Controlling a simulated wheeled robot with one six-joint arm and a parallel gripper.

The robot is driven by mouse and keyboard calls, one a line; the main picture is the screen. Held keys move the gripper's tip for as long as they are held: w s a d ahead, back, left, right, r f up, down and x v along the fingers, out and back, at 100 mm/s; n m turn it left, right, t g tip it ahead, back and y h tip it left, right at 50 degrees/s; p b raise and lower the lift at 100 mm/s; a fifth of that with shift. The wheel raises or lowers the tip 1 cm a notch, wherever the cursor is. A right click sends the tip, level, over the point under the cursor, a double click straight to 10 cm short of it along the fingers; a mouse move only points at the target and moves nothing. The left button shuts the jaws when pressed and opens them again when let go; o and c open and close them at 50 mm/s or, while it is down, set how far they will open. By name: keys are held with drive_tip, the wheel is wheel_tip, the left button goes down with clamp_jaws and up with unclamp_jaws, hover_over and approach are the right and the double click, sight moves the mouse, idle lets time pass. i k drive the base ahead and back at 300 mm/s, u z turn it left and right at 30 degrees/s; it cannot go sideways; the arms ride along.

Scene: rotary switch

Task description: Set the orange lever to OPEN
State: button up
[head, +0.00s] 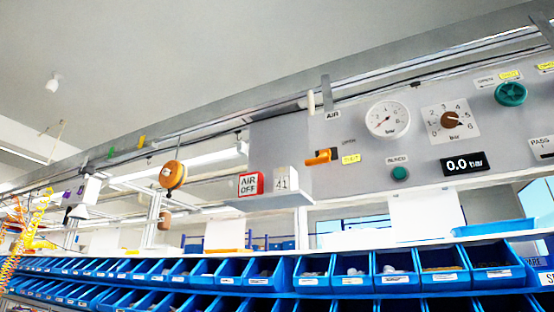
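The orange lever (318,158) is on the grey panel (285,150), in the middle of the head view. It lies roughly level, with its longer end toward the left. A small label that seems to read OPEN (349,141) is above and to the right of it. A yellow label (351,158), too small to read for sure, is just right of the lever. My gripper is not in view, and nothing touches the lever.
Right of the lever are a gauge (387,119), a brown rotary knob (453,119), a green button (400,173), a display reading 0.0 bar (464,163) and a green handwheel (511,93). Blue bins (312,283) line the bottom.

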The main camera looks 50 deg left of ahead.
sight(324, 157)
drive_tip(key=u, duration=1.8)
drive_tip(key=k, duration=0.5)
drive_tip(key=z, duration=0.7)
drive_tip(key=i, duration=0.55)
drive_tip(key=u, duration=0.85)
